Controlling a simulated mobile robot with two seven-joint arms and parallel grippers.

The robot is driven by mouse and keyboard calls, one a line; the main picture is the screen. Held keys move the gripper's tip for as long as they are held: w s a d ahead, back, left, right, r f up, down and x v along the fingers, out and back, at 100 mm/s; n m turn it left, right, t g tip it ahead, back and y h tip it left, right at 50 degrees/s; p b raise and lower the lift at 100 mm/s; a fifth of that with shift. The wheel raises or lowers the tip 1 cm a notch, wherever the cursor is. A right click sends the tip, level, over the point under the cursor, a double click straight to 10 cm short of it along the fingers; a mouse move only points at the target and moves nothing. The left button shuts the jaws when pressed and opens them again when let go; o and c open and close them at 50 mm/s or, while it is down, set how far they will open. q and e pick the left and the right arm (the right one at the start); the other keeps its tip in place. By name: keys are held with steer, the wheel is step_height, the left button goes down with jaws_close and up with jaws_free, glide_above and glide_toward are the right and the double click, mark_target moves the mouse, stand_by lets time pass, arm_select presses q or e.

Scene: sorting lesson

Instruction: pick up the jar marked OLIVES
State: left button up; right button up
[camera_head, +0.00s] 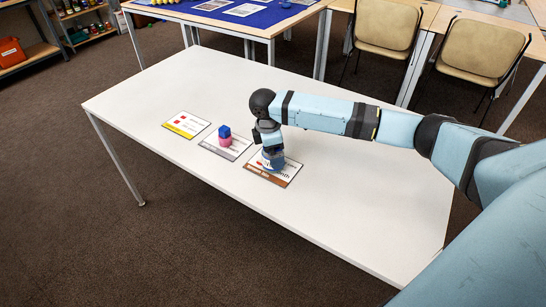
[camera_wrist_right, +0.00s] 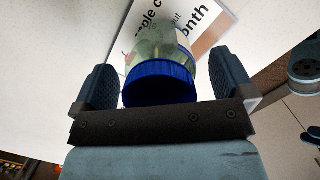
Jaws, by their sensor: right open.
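A jar with a blue ribbed lid (camera_wrist_right: 160,84) and a see-through, pale greenish body shows in the right wrist view, standing on a printed card. No OLIVES marking can be read on it. My right gripper (camera_wrist_right: 164,78) is open, with one finger on each side of the jar and small gaps beside the lid. In the head view my right gripper (camera_head: 272,161) is low over the rightmost card (camera_head: 285,177) and mostly hides what stands there. My left gripper is not in view.
Left of my gripper, a blue block on a pink piece (camera_head: 225,141) stands on a grey-edged card (camera_head: 213,150). A yellow-edged card (camera_head: 186,124) lies farther left, bare. The white table (camera_head: 340,215) is otherwise clear. Chairs (camera_head: 478,48) stand behind it.

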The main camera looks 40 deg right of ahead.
steer(key=shift+d+f, duration=0.1)
steer(key=shift+f, duration=0.2)
steer(key=c, duration=1.1)
steer(key=shift+r, duration=0.1)
